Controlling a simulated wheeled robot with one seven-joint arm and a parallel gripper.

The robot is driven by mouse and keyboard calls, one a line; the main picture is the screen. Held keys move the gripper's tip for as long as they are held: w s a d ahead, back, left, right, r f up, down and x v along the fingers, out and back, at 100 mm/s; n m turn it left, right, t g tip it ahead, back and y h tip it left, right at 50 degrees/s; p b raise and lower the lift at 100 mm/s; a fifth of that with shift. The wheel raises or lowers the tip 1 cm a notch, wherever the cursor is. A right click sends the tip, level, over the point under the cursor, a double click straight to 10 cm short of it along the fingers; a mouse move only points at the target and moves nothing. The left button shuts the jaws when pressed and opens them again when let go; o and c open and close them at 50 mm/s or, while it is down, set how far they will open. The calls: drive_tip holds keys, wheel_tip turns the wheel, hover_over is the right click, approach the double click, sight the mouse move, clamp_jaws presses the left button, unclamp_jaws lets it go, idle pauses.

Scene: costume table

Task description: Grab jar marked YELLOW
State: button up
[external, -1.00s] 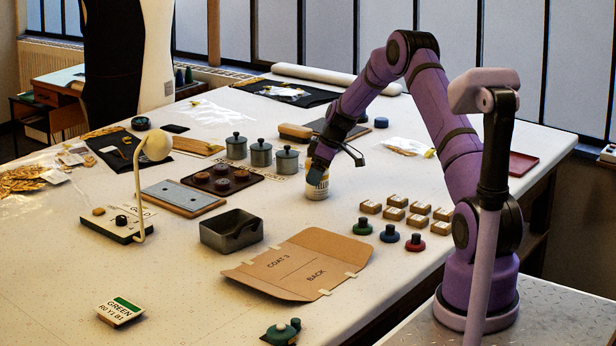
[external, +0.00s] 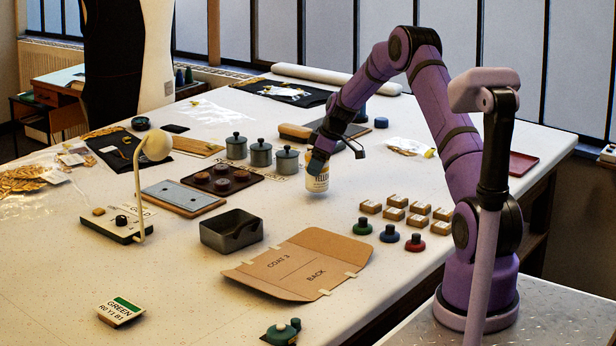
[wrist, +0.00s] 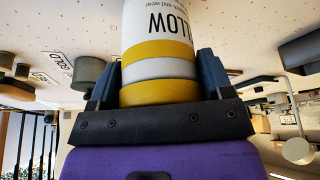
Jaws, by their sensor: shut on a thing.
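The jar marked YELLOW (external: 317,184) is white with yellow bands and dark lettering. In the external view it hangs upright a little above the table, below my gripper (external: 318,162). In the wrist view the jar (wrist: 160,50) fills the middle, its label upside down and partly cut off by the top edge. My gripper (wrist: 158,85) is shut on it, with one blue finger on each side.
Three grey lidded canisters (external: 261,153) stand to the left. A dark tray (external: 250,184) with round pots, an open grey box (external: 231,231), a cardboard folder (external: 300,262), several small boxes (external: 395,213) and coloured knobbed stamps (external: 389,233) lie around. Bare table lies just below the jar.

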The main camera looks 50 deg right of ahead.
drive_tip(key=s+a+r, duration=0.1)
drive_tip(key=s+a, duration=0.2)
drive_tip(key=s, duration=0.4)
drive_tip(key=s+a+r, duration=0.1)
drive_tip(key=s+a, duration=0.2)
drive_tip(key=s, duration=0.4)
drive_tip(key=shift+s+a+r, duration=0.3)
drive_tip(key=shift+r, duration=0.1)
